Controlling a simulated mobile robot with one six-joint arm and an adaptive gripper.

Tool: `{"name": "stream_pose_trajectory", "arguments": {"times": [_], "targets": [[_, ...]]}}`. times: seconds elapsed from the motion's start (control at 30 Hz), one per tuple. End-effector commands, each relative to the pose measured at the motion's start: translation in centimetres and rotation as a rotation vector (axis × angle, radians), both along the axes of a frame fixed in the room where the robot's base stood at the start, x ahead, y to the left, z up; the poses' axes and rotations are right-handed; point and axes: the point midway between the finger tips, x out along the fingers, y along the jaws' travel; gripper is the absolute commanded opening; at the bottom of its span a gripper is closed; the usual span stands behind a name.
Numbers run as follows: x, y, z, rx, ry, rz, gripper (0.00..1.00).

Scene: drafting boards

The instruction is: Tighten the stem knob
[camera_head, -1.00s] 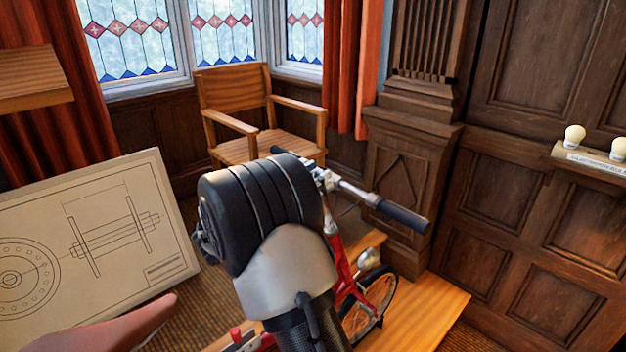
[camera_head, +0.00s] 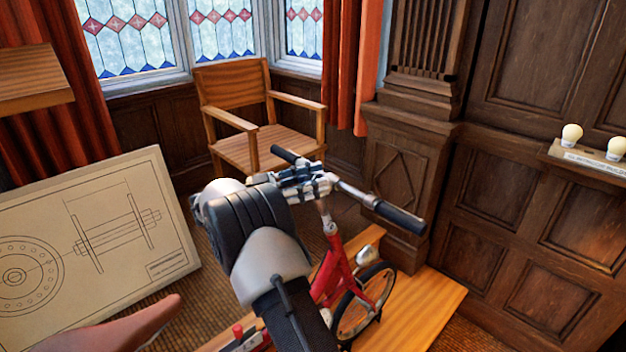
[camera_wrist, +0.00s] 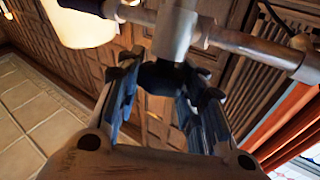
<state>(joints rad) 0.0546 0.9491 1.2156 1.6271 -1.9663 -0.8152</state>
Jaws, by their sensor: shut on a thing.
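A small red folding bicycle (camera_head: 334,258) stands on a wooden platform, its handlebar turned across the view. My gripper (camera_head: 308,182) is at the top of its stem, at the middle of the handlebar (camera_head: 358,194). In the wrist view my gripper's two blue-grey fingers (camera_wrist: 166,82) close on a dark stem knob (camera_wrist: 162,74), just below the grey metal stem (camera_wrist: 177,30). The knob is partly hidden between the fingers. In the head view the fingers and my wrist hide it.
The wooden platform (camera_head: 425,308) holds the bicycle. A wooden armchair (camera_head: 232,95) stands behind the handlebar. A drawing board (camera_head: 95,275) leans at the left, beside a brown saddle-like shape (camera_head: 115,328). Panelled walls and a pillar (camera_head: 405,165) are close on the right.

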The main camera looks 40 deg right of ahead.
Motion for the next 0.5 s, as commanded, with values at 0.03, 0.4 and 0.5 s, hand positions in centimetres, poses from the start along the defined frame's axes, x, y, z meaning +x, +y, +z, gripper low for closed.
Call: {"name": "stream_pose_trajectory", "arguments": {"times": [0.03, 0.4, 0.5], "targets": [[0.02, 0.0, 0.25, -0.004, -0.002, 0.0, 0.11], [0.02, 0.01, 0.22, -0.003, -0.002, 0.001, 0.43], [0.02, 0.01, 0.15, -0.003, -0.001, 0.001, 0.49]]}}
